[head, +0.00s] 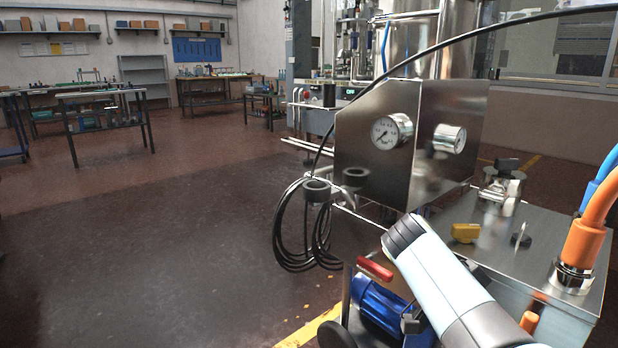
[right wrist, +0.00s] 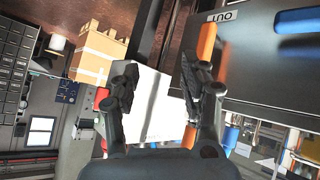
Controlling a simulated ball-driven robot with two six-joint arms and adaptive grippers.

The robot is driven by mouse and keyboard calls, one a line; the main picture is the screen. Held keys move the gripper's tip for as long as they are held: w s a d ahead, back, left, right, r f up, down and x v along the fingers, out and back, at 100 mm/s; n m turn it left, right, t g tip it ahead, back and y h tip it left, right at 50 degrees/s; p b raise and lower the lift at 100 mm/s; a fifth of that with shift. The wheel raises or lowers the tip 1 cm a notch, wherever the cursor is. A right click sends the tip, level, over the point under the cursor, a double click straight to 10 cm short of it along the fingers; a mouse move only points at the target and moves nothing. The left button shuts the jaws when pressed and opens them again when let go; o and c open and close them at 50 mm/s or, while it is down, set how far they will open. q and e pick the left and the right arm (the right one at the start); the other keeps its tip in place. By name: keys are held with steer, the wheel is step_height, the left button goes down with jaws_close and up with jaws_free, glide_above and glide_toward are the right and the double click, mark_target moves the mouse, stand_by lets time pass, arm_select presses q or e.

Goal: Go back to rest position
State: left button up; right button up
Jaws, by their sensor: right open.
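My right gripper (right wrist: 160,78) shows in the right wrist view with its two dark fingers spread apart. It is open. A pale white block-like surface (right wrist: 152,105) shows between and behind the fingers, and I see no finger closed on it. In the head view a pale arm link of mine with a dark end reaches in from the lower right, over the steel machine top (head: 555,262). The right gripper itself cannot be made out there. My left gripper is in neither view.
A steel machine with gauges (head: 392,132), black hoses (head: 290,235) and orange pipes (head: 582,240) fills the right side. Open floor (head: 150,240) lies to the left, with workbenches (head: 100,95) behind. The right wrist view shows a cardboard box (right wrist: 95,55) and a dark panel (right wrist: 265,70).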

steer(key=s+d+f+n+g+y+p, duration=0.15)
steer(key=s+f+n, duration=0.35)
steer(key=s+f, duration=1.15)
steer(key=s+d+f+n+y+p, duration=0.15)
steer(key=s+f+n, duration=0.35)
steer(key=s+f, duration=1.15)
steer(key=s+f+n+t+y, duration=0.15)
steer(key=s+n+y, duration=0.25)
steer(key=s, duration=1.6)
steer(key=w+n+t, duration=0.1)
steer(key=w+a+f+n+t+y, duration=0.1)
steer(key=w, duration=0.1)
steer(key=w+a+n+t, duration=0.1)
steer(key=shift+w+a+f+n+y, duration=0.2)
steer(key=shift+a+f+n+y, duration=0.05)
steer(key=shift+f+n+y, duration=0.05)
